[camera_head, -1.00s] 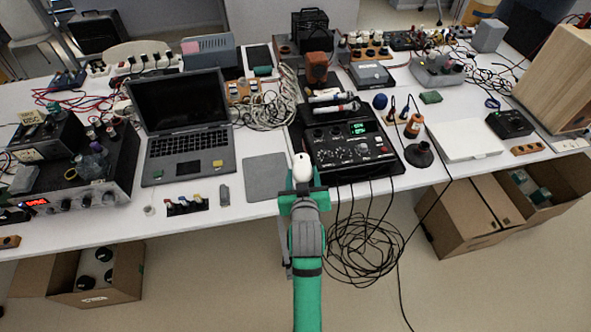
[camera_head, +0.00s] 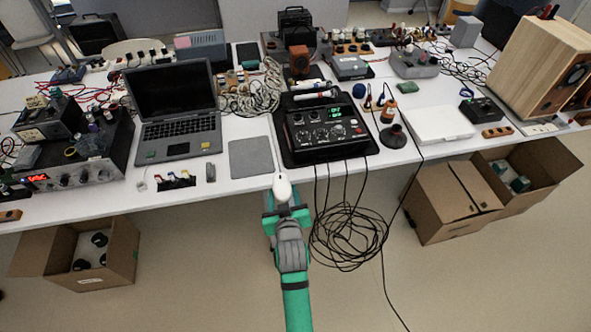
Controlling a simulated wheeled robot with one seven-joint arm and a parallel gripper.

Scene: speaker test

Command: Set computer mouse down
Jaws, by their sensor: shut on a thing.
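The white computer mouse (camera_head: 282,187) is held at the tip of my gripper (camera_head: 284,202), near the table's front edge. My green and grey gripper is shut on it. The mouse appears in front of the grey mouse pad (camera_head: 251,158), which lies flat and bare on the white table, just behind and to the left of it. A thin cable seems to run from the mouse toward the back. I cannot tell how high the mouse is above the floor or table level.
A laptop (camera_head: 178,135) stands open left of the pad. A black mixer-like device (camera_head: 325,130) stands right of it, its cables hanging to a coil (camera_head: 350,238) on the floor. Cardboard boxes (camera_head: 448,205) stand below the table. A bare strip of white table (camera_head: 232,186) lies before the pad.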

